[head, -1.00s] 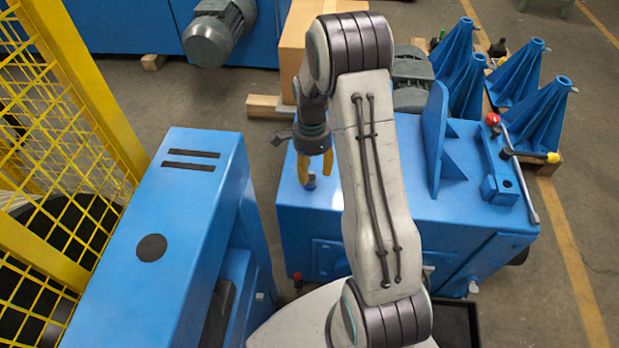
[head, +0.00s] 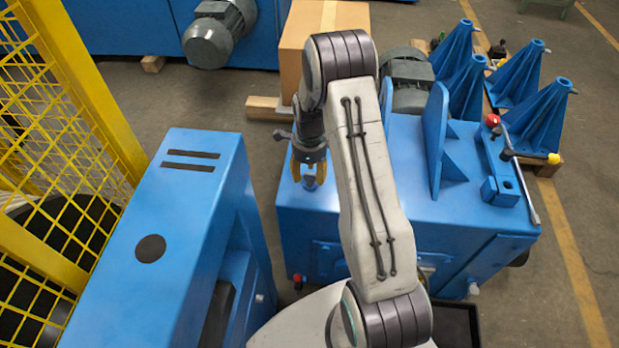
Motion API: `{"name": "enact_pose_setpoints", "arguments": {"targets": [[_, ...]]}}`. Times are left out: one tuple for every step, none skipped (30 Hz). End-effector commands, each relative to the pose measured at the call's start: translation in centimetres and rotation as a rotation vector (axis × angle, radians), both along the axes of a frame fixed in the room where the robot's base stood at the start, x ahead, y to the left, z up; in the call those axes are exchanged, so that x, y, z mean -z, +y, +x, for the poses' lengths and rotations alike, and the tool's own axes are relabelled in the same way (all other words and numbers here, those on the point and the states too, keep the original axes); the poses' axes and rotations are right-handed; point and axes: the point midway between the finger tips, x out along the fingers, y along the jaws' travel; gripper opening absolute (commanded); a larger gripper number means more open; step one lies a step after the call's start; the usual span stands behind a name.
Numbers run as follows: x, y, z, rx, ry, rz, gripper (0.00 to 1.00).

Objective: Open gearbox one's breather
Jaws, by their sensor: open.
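A small blue-grey cap, seemingly the breather (head: 310,184), stands on the top left of the blue gearbox housing (head: 400,240). My gripper (head: 309,180) has yellow fingers and points down over this cap. The fingers are apart, one on each side of the cap as seen from here. I cannot tell whether they touch it. No label shows which gearbox this is.
A lever with a red knob (head: 492,120) and a yellow-tipped handle stands on the right of the housing, beside an upright blue plate (head: 436,140). A blue cabinet (head: 190,230) and yellow mesh fence (head: 60,130) stand left. A cardboard box (head: 300,50) stands behind.

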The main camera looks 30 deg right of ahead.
Motion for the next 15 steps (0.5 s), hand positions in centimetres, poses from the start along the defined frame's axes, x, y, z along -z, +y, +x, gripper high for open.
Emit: {"name": "enact_pose_setpoints", "arguments": {"targets": [[0.7,0.0,-0.1,0.000,0.003,0.001,0.45],[0.9,0.0,-0.1,-0.001,0.003,0.001,0.45],[1.2,0.0,0.0,-0.001,0.002,0.000,0.45],[1.5,0.0,0.0,-0.001,0.001,0.000,0.45],[1.7,0.0,0.0,-0.001,0.002,0.000,0.45],[1.9,0.0,0.0,-0.001,0.002,0.000,0.45],[2.0,0.0,0.0,-0.001,0.001,0.000,0.45],[2.1,0.0,0.0,-0.001,0.001,0.000,0.45],[2.2,0.0,0.0,-0.001,0.001,0.001,0.45],[2.2,0.0,0.0,-0.001,0.001,0.001,0.45],[2.3,0.0,0.0,-0.001,0.000,0.000,0.45],[2.3,0.0,0.0,-0.001,0.000,0.000,0.45],[2.3,0.0,0.0,-0.001,0.000,0.000,0.45],[2.3,0.0,0.0,-0.001,0.000,0.000,0.45],[2.3,0.0,0.0,-0.001,0.000,0.000,0.45]]}}
